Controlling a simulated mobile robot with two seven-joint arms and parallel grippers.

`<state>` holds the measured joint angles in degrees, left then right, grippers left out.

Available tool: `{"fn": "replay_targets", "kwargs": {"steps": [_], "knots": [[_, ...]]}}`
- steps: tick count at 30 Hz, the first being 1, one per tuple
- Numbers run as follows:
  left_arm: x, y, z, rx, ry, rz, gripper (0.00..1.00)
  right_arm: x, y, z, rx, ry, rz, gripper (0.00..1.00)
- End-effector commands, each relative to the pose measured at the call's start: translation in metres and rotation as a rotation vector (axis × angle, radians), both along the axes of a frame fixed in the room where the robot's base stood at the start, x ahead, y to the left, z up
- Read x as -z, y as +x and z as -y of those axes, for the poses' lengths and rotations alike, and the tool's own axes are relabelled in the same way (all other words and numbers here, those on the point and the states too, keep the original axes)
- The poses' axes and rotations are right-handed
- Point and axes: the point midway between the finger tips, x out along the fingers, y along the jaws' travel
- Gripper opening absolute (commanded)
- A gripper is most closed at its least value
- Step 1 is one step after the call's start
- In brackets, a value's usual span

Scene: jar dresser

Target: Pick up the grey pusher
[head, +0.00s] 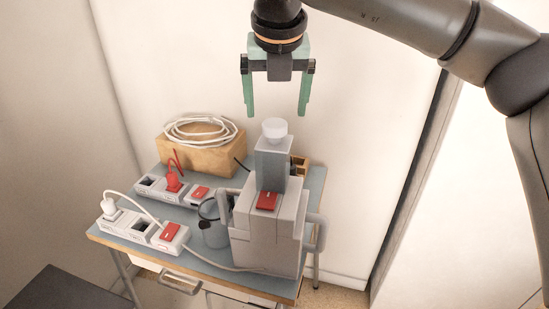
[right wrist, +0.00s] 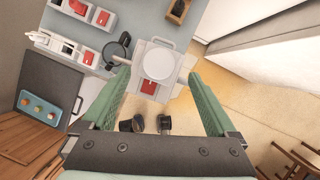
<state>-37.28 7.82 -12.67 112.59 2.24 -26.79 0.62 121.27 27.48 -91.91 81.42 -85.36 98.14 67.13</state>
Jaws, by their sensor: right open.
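The grey pusher (head: 274,130) shows in the head view as a pale round knob on top of a grey upright column (head: 272,163). The column stands on a boxy grey machine (head: 270,235) with a red switch on its front. In the right wrist view the pusher (right wrist: 158,62) is a pale disc seen from above, between the fingertips in the picture. My right gripper (head: 275,112), with green fingers, is open and empty, pointing down just above the knob. The pusher's lower part is hidden. My left gripper is not in view.
The machine stands on a small blue-grey table (head: 210,262). Two power strips (head: 145,233) (head: 168,190), a grey jug (head: 214,228) and a wooden box (head: 200,158) with a coiled white cable share the table. A wall stands close behind; the air around the knob is clear.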

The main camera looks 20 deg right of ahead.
Motion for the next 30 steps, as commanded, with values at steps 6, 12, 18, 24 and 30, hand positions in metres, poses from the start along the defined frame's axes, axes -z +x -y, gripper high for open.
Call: {"fn": "replay_targets", "kwargs": {"steps": [6,12,18,24,30], "knots": [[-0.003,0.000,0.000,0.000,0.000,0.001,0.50,0.019,0.008,0.002,-0.001,-0.002,-0.003,0.93],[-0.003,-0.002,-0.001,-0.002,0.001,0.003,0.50,0.045,0.019,0.004,-0.001,0.000,-0.003,0.93],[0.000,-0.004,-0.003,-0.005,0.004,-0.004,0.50,0.052,0.021,0.004,-0.002,0.001,0.000,0.93],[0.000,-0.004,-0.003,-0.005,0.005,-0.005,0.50,0.052,0.021,0.004,-0.002,0.002,-0.001,0.84],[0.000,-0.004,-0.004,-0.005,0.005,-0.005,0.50,0.052,0.021,0.004,-0.002,0.002,-0.001,0.61]]}}
